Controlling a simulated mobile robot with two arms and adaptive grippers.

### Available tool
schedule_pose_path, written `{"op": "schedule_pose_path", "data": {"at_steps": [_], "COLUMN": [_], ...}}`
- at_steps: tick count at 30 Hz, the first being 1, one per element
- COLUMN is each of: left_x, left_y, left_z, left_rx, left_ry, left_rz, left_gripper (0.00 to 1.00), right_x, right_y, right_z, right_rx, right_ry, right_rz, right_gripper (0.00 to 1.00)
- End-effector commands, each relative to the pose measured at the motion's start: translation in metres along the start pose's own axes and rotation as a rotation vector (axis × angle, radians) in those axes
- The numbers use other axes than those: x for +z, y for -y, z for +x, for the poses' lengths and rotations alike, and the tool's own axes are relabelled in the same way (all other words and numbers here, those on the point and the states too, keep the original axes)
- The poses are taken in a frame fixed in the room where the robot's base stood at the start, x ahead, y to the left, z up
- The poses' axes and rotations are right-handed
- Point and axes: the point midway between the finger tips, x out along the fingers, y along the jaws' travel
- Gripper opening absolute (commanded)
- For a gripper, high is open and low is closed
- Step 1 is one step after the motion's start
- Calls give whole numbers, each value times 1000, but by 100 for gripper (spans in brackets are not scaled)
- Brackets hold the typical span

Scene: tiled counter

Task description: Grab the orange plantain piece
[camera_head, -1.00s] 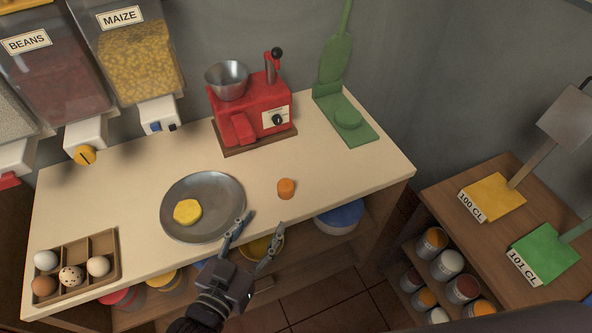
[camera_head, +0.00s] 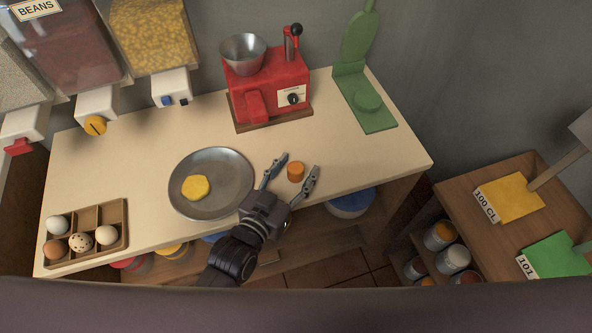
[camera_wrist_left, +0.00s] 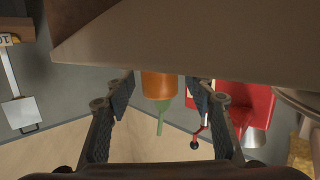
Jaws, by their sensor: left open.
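The orange plantain piece (camera_head: 295,171) is a short orange cylinder standing on the counter (camera_head: 120,180), right of the metal pan, near the front edge. My left gripper (camera_head: 299,164) is open, with one finger on each side of the piece. In the left wrist view the piece (camera_wrist_left: 159,86) shows between the two open fingers (camera_wrist_left: 162,90), with a visible gap on both sides. My right gripper is not in view.
The metal pan (camera_head: 235,175) holds a yellow piece (camera_head: 196,187), close left of my gripper. A red machine (camera_head: 270,85) and a green press (camera_head: 367,100) stand behind. An egg tray (camera_head: 90,217) is at the far left. The counter right of the piece is clear.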

Motion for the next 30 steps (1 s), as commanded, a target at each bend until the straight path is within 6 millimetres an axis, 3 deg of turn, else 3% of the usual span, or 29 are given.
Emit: {"op": "schedule_pose_path", "data": {"at_steps": [6,18,30], "left_x": [0,0,-5], "left_y": [0,0,0], "left_z": [0,0,-1], "left_rx": [0,0,0], "left_ry": [0,0,-1], "left_rz": [0,-1,-1], "left_gripper": [47,4,4], "right_x": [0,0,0], "right_y": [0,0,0], "right_z": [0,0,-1], "right_rx": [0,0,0], "right_ry": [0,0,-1], "right_rz": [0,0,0], "right_gripper": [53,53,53]}}
